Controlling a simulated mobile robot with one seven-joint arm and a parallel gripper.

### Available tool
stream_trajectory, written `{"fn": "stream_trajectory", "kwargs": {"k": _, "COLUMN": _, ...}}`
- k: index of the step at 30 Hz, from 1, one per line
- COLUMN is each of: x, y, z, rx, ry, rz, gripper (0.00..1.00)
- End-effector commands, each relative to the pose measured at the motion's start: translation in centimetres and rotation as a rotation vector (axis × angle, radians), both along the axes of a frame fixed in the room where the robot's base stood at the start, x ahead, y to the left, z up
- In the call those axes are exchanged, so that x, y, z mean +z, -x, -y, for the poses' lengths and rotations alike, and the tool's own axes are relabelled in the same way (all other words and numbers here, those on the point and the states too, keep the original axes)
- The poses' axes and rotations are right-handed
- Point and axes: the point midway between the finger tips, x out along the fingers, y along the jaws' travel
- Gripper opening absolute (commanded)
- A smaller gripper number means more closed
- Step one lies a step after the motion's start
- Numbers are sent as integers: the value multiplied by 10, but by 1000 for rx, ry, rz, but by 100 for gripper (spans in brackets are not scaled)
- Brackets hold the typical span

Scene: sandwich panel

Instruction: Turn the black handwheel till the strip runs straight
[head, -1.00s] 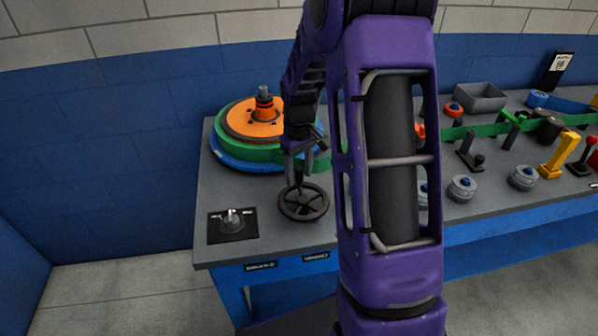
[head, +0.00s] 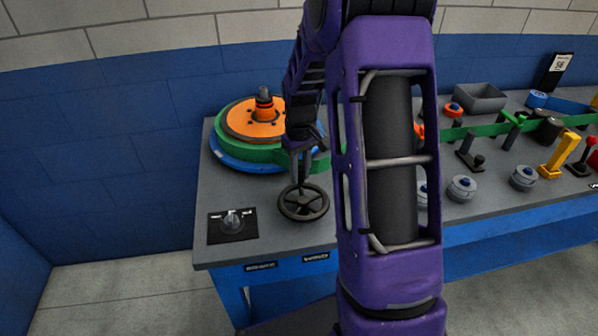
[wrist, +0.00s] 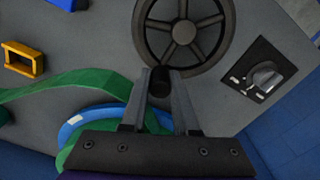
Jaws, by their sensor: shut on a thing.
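The black handwheel (head: 303,212) lies flat on the bench, near its front left. Its rim, spokes and hub also show in the wrist view (wrist: 183,32). My gripper (head: 300,184) points down at the wheel's far rim. In the wrist view its fingers (wrist: 162,88) are shut on the wheel's upright dark handle (wrist: 160,78). The green strip (head: 485,130) runs along the bench from the coil (head: 240,146) at the left. My arm hides its middle part. In the wrist view the strip (wrist: 60,88) looks curved.
A dial on a black plate (head: 232,224) sits left of the wheel. Grey rollers (head: 462,188), a yellow block (head: 560,154) and a grey bin (head: 480,98) stand at the right. The blue wall is behind the bench. The bench's front edge is close to the wheel.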

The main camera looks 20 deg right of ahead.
Motion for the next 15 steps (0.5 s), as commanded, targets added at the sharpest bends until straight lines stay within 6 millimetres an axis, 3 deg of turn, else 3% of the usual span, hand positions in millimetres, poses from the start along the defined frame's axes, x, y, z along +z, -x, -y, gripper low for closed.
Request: {"fn": "stream_trajectory", "kwargs": {"k": 15, "x": 1, "y": 12, "z": 24, "rx": -428, "ry": 2, "rz": -1, "gripper": 0}}
